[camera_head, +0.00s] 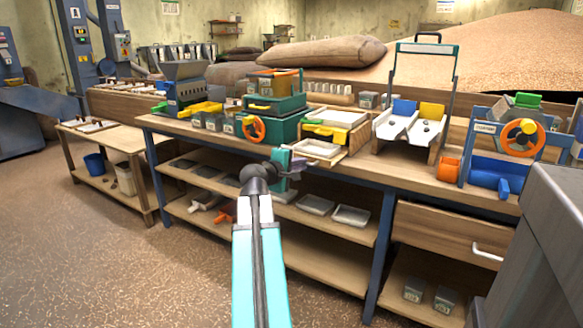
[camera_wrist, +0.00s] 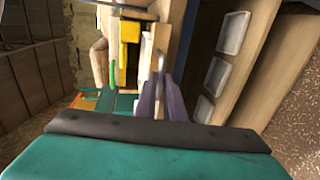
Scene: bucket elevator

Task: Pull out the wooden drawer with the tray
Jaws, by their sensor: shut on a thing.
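The wooden drawer (camera_head: 341,158) with a pale tray (camera_head: 318,148) in it shows at the bench's front edge, below a box with a yellow front. It stands partly out, with the tray visible from above. My gripper (camera_head: 299,164) is at the drawer's front left. In the wrist view, my gripper's purple fingers (camera_wrist: 166,90) are closed around a grey metal handle (camera_wrist: 160,64) in front of the drawer. The arm's end hides part of the handle in the head view.
Green machine with orange wheel (camera_head: 254,129) stands left of the drawer; a white two-chute stand (camera_head: 407,122) stands right. Trays (camera_head: 315,204) lie on the shelf below. Another wooden drawer (camera_head: 440,228) with a white handle is under the bench. Floor in front is clear at left.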

